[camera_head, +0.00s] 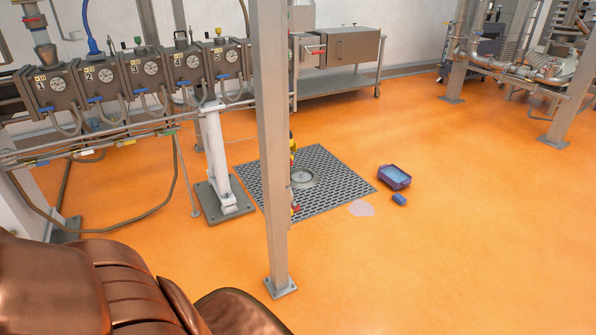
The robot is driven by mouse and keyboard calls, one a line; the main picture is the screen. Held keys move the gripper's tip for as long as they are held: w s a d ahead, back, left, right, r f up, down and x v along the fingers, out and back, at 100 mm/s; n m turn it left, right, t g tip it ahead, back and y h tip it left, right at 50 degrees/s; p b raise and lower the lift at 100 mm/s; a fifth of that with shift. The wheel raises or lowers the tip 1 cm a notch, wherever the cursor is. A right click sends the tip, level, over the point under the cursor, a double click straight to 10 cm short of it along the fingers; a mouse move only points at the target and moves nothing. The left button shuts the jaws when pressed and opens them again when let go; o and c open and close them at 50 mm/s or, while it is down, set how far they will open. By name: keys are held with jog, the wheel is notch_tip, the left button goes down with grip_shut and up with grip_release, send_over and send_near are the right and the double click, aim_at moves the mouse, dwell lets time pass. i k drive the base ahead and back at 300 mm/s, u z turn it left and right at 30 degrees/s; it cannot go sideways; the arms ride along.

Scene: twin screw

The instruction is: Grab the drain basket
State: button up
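A round grey metal piece (302,178), which looks like the drain basket or its cover, sits in the middle of a dark floor grate (338,187). It is small here, and I cannot tell how deep it goes or whether it has a handle. A grey vertical post stands just left of it in the picture and hides part of the grate. My gripper is not in view, so its state and its distance from the drain do not show.
The grey post (273,150) stands in front of the grate. A white support leg (217,155) stands left of it. A blue tub (394,177), a small blue block (399,199) and a pale puddle (361,208) lie right of the grate. The orange floor further right is clear.

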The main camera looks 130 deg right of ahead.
aim_at(301, 175)
jog(key=z, duration=4.45)
jog(key=i, duration=2.15)
jog(key=z, duration=0.05)
jog(key=k, duration=0.9)
jog(key=z, duration=0.6)
jog(key=k, duration=0.7)
jog(key=z, duration=0.6)
